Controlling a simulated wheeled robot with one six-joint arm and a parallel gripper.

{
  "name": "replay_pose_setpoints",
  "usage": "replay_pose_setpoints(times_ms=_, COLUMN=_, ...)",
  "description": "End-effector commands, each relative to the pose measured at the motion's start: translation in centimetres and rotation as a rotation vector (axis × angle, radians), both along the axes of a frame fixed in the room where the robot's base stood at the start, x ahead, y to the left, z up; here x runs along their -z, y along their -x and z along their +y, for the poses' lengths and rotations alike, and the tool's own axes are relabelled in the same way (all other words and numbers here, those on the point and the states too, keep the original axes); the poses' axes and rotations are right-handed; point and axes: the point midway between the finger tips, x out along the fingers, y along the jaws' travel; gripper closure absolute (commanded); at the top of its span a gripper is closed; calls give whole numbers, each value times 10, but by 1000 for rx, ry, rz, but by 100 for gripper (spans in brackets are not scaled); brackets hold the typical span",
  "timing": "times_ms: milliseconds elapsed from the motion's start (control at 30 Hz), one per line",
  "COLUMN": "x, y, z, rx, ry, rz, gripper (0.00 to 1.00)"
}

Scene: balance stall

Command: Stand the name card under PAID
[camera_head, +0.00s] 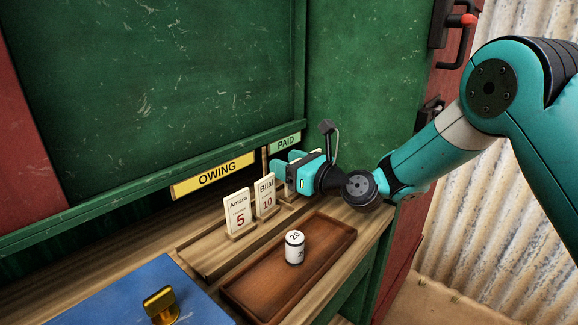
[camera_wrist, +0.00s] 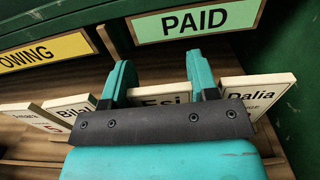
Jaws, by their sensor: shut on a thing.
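The green PAID sign (camera_head: 286,142) is on the right of the ledge and the yellow OWING sign (camera_head: 213,175) is left of it. In the wrist view the PAID sign (camera_wrist: 195,20) is straight above my gripper (camera_wrist: 161,85). My gripper is shut on a white name card reading Esi (camera_wrist: 166,95), one finger at each side. The Esi card is below the PAID sign; its base is hidden, so I cannot tell if it touches the shelf. In the head view my gripper (camera_head: 283,164) hides most of it.
Amara (camera_head: 238,211) and Bilal (camera_head: 265,194) cards stand in a wooden rack under OWING. A brown tray (camera_head: 254,291) holds a white weight (camera_head: 295,248). A blue surface (camera_head: 125,298) with a brass piece (camera_head: 161,305) is front left.

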Motion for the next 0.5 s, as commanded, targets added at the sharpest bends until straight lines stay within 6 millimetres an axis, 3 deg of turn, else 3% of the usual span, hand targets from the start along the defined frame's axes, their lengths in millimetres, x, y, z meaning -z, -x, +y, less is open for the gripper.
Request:
replay_pose_setpoints(times_ms=300, x=2, y=0, z=0, rx=0, ry=-1, rz=-2, gripper=86)
replay_pose_setpoints(times_ms=333, x=2, y=0, z=0, rx=0, ry=0, rz=-3, gripper=41)
replay_pose_setpoints(times_ms=367, x=1, y=0, z=0, rx=0, ry=0, rz=-3, gripper=35)
replay_pose_setpoints(times_ms=500, x=1, y=0, z=0, rx=0, ry=0, rz=-3, gripper=35)
